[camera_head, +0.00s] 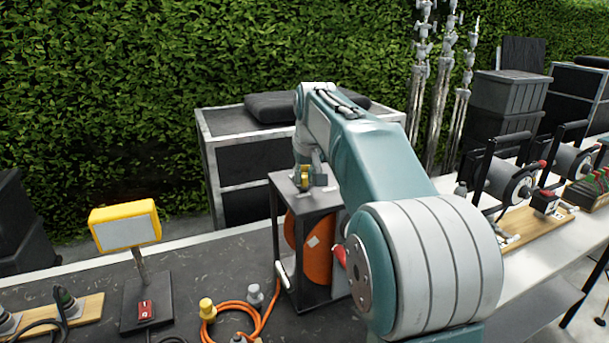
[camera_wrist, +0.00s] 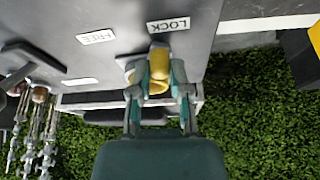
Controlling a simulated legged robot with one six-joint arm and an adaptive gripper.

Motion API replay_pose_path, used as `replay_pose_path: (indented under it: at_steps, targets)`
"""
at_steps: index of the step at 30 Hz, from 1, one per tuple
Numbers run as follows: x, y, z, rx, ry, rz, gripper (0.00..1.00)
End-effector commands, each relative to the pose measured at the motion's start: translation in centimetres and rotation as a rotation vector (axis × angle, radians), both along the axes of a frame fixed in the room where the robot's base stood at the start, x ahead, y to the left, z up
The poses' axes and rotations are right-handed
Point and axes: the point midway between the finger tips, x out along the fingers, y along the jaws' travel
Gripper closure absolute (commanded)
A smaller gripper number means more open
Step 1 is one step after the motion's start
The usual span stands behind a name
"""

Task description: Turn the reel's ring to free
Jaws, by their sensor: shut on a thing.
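The reel (camera_head: 318,254) is an orange drum in a dark box frame at the middle of the bench in the head view. Its yellow ring (camera_wrist: 157,55) sits on the grey top plate (camera_wrist: 120,62). The ring's upper part lies just below the LOCK label (camera_wrist: 168,24); the FREE label (camera_wrist: 96,37) is off to the left. My gripper (camera_wrist: 159,76) is shut on the yellow ring, with a finger on each side. In the head view my gripper (camera_head: 307,182) reaches down onto the top of the frame. My fingers hide part of the ring.
A yellow work lamp (camera_head: 125,228) stands at the left, with an orange cable (camera_head: 262,318) on the bench between it and the reel. A dark case (camera_head: 245,165) stands behind. Other reels (camera_head: 510,181) stand on the bench at right. A hedge fills the background.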

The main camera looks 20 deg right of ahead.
Motion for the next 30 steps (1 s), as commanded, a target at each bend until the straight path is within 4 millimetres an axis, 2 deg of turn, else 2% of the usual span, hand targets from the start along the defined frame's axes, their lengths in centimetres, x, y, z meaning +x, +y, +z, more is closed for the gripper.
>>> replay_pose_path:
  at_steps: [11,30]
  targets:
    - [-0.2,-0.6,-0.2,0.001,0.003,0.11,1.0]
    - [-0.3,-3.5,-0.3,0.003,0.004,0.649,1.0]
